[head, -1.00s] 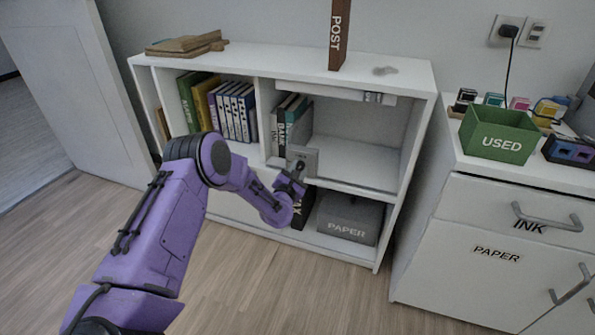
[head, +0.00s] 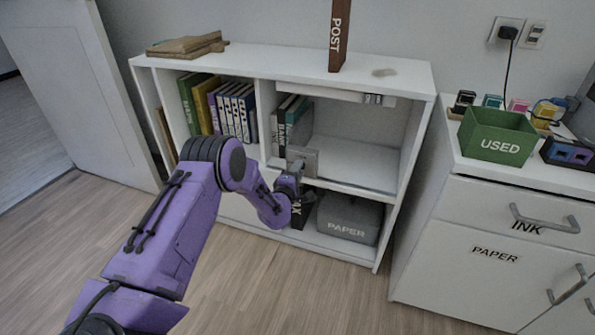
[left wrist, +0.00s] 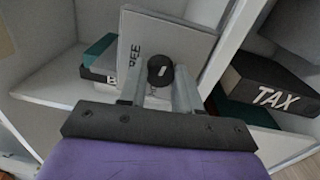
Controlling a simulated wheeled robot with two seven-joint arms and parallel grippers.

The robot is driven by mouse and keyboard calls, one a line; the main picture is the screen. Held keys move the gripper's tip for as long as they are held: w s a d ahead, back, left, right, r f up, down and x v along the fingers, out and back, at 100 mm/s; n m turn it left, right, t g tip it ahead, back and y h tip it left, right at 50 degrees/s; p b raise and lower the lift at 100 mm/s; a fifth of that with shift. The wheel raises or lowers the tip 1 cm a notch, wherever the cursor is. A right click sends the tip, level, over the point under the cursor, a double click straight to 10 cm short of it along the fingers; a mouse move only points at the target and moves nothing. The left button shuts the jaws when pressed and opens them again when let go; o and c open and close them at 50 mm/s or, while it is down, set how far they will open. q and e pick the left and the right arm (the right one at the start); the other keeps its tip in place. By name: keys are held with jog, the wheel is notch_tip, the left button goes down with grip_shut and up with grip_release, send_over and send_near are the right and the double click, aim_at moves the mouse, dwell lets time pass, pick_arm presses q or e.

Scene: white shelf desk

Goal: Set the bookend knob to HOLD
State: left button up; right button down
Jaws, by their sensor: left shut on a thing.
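The grey bookend (head: 309,158) stands on the middle shelf at the right end of a short row of books. In the left wrist view the bookend plate (left wrist: 178,40) carries a partly hidden word that reads like FREE, left of a round dark knob (left wrist: 160,69). The knob has a short white mark that looks near upright. My left gripper (head: 295,168) is at the front of the bookend. In the left wrist view its fingers (left wrist: 160,84) sit on both sides of the knob, shut on it. No HOLD label is readable. My right gripper is out of view.
The white shelf (head: 395,72) holds books and a PAPER box (head: 349,217). A black TAX binder (left wrist: 272,92) lies below and right of the gripper. A brown POST block (head: 339,35) stands on top. The shelf space right of the bookend is clear.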

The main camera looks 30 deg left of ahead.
pick_arm(q)
jog(key=shift+s+a+m+g+b, duration=0.1)
jog(key=shift+m+g+b, duration=0.3)
jog(key=shift+m, duration=8.2)
jog(key=shift+m+g+b, duration=0.2)
jog(key=shift+m+b, duration=0.35)
jog(key=shift+m, duration=8.05)
jog(key=o, duration=1.1)
jog(key=shift+c, duration=0.2)
